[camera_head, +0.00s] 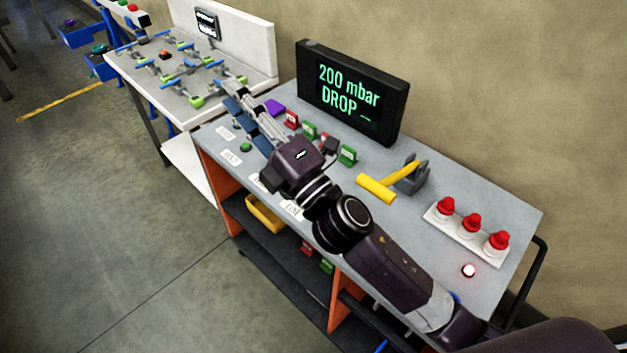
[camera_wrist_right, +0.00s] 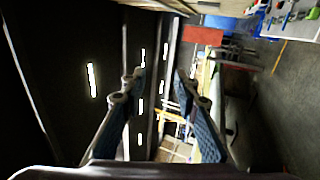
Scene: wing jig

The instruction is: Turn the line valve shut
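A yellow T-shaped handle (camera_head: 378,187) lies along the grey bench top, its shaft reaching a dark grey bracket (camera_head: 413,176). It is the likeliest part to be the line valve, but I cannot tell for sure. My right gripper (camera_head: 236,103) is away to the left of it, over the bench's far left end. In the right wrist view my right gripper (camera_wrist_right: 158,78) has its two blue-padded fingers apart with nothing between them. My left gripper is not in view.
A black display (camera_head: 352,90) reading "200 mbar DROP" stands at the bench's back. Small coloured blocks (camera_head: 347,155) sit near my gripper. A white-topped table (camera_head: 180,100) adjoins at left.

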